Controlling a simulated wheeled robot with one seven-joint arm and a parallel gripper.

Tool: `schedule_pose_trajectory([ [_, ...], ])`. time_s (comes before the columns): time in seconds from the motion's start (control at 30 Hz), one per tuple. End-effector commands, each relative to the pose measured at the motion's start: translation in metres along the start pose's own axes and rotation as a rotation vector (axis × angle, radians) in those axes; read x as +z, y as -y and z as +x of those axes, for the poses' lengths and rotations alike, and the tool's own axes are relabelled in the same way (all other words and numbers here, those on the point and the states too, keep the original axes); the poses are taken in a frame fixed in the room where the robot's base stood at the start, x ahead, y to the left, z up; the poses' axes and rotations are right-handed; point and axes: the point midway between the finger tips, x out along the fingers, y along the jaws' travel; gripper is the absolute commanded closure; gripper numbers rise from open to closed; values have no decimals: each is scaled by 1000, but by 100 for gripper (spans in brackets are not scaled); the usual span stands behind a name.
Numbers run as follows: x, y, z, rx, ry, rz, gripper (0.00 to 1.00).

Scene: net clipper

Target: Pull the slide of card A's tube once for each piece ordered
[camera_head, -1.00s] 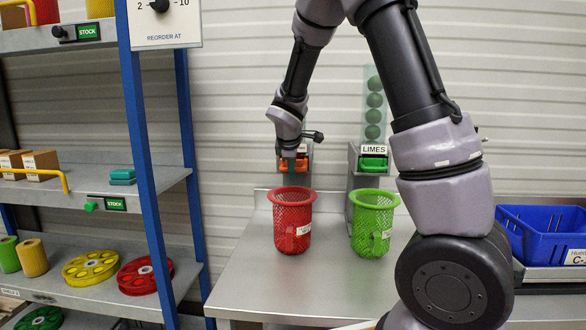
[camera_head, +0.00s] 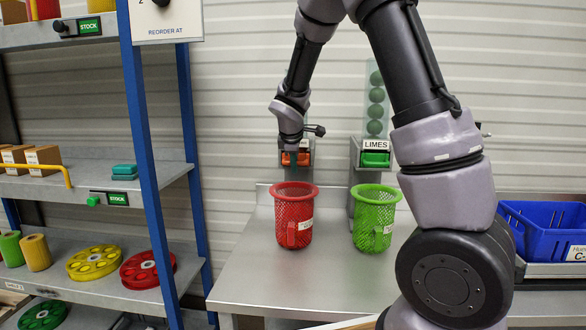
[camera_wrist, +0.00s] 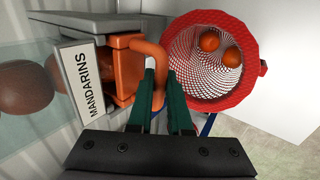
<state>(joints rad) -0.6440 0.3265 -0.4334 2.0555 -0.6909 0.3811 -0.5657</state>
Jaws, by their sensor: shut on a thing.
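The mandarins tube shows in the wrist view with its label reading MANDARINS (camera_wrist: 84,82) and brown-orange fruit (camera_wrist: 24,96) stacked behind clear plastic. Its orange slide (camera_wrist: 125,68) has a looped handle, and my gripper (camera_wrist: 160,85) is shut on that handle with its green fingers. The slide also shows in the head view (camera_head: 297,158) beneath my wrist. A red mesh basket (camera_head: 292,222) stands below the tube. In the wrist view two mandarins (camera_wrist: 220,49) lie in the basket. No order card shows in these frames.
A limes tube (camera_head: 376,100) with a green slide (camera_head: 376,159) stands to the right, above a green mesh basket (camera_head: 374,222). A blue bin (camera_head: 545,232) is at the far right. A shelf rack (camera_head: 150,160) stands at the left. The bench front (camera_head: 290,285) is clear.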

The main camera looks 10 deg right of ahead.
Motion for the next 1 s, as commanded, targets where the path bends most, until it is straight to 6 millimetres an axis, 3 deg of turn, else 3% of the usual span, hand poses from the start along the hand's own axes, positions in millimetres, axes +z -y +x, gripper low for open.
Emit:
schedule_pose_trajectory([
  [1.0,-4,59,-42,1,-8,-4,100],
])
